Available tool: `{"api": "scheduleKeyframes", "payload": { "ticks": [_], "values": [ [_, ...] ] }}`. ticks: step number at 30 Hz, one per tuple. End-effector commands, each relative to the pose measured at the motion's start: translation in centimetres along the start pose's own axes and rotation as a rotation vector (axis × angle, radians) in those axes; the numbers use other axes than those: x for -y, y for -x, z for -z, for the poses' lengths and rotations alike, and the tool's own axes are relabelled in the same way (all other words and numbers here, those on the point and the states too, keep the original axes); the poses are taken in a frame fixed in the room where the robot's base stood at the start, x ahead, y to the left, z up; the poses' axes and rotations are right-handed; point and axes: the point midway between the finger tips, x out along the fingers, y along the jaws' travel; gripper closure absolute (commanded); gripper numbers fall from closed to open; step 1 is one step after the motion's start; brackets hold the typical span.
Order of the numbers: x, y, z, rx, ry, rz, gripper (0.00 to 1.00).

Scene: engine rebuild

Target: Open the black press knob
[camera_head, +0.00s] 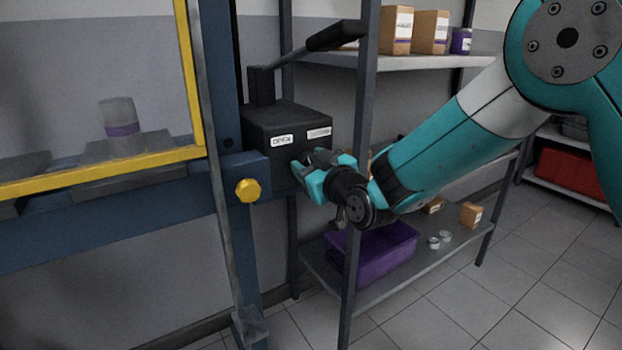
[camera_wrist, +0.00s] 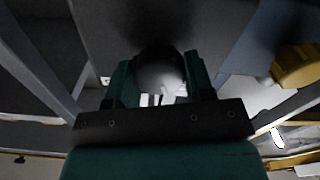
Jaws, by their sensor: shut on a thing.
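The black press box (camera_head: 285,132) is mounted on the blue press frame, with a label reading "OPEN" and a second label on its front. A lever with a dark grip (camera_head: 335,36) rises from its top. My gripper (camera_head: 303,165) is at the lower right of the box's front, below the labels. In the wrist view my gripper (camera_wrist: 160,84) has its two teal fingers on either side of a dark round knob (camera_wrist: 158,52), shut on it. The knob is mostly hidden by the fingers in the head view, and the wrist view is dark there.
A yellow knob (camera_head: 248,190) sits on the blue frame just left of my gripper. A yellow-edged guard (camera_head: 100,172) is at the left. A grey shelf post (camera_head: 362,120) stands close by my wrist. A purple bin (camera_head: 385,252) is on the lower shelf. The floor at right is clear.

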Motion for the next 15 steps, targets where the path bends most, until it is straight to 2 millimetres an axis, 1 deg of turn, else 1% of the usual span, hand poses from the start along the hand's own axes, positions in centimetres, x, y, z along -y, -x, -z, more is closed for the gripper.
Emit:
{"api": "scheduleKeyframes", "payload": {
  "ticks": [1, 6, 15],
  "values": [
    [0.02, 0.02, -0.35, 0.0, 0.023, -0.002, 0.75],
    [-0.02, 0.02, -0.26, 0.002, 0.087, -0.002, 0.75],
    [-0.08, 0.02, -0.11, 0.003, 0.125, -0.002, 0.75]
  ]
}}
